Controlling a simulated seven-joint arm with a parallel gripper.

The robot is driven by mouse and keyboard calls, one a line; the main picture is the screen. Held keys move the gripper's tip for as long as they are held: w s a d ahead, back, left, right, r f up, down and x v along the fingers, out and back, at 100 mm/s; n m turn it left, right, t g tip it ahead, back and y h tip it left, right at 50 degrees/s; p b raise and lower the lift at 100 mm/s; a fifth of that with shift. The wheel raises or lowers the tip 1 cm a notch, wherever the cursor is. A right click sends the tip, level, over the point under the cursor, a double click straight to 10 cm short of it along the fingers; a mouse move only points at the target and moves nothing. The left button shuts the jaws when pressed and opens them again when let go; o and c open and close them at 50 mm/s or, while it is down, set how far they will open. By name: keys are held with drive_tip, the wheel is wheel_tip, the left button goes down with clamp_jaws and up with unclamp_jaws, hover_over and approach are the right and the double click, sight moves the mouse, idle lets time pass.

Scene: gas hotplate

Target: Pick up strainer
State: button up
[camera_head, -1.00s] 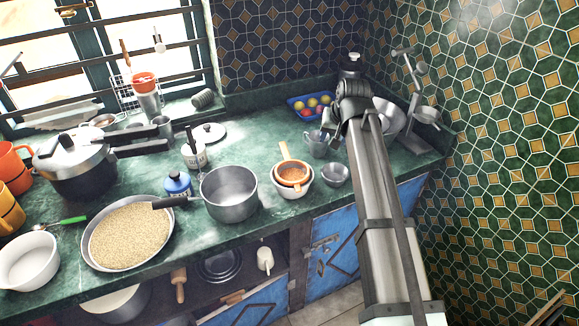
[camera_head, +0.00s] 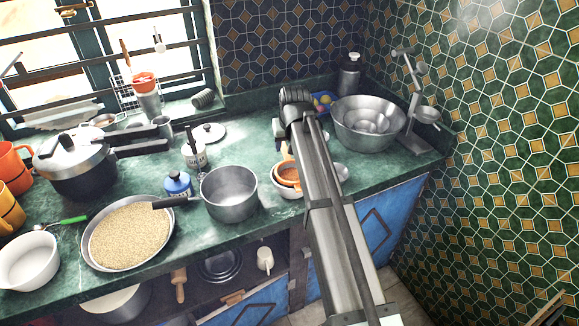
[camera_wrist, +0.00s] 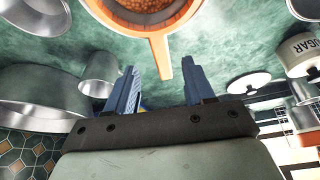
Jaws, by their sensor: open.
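The orange strainer (camera_head: 285,172) sits in a white bowl (camera_head: 288,193) on the green counter, partly covered by my arm in the head view. In the wrist view the strainer (camera_wrist: 160,40) is at the top, with orange-brown contents in it. Its handle points down toward my gripper (camera_wrist: 158,76). My gripper is open and empty, its two blue fingers either side of the line of the handle. The handle tip appears near the gap between the fingertips; whether it is between them in depth I cannot tell. In the head view my gripper is largely hidden by my arm.
A steel saucepan (camera_head: 229,194) stands left of the strainer, with a blue-lidded jar (camera_head: 177,184) beside it. A small metal bowl (camera_head: 342,172) is to the right. A sugar container (camera_wrist: 300,52) shows in the wrist view.

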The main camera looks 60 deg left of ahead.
sight(285, 151)
drive_tip(key=shift+a+x, duration=0.15)
drive_tip(key=shift+x, duration=1.45)
drive_tip(key=shift+a+x, duration=0.15)
drive_tip(key=shift+x, duration=1.4)
drive_tip(key=shift+r, duration=0.15)
drive_tip(key=shift+c, duration=0.3)
clamp_jaws()
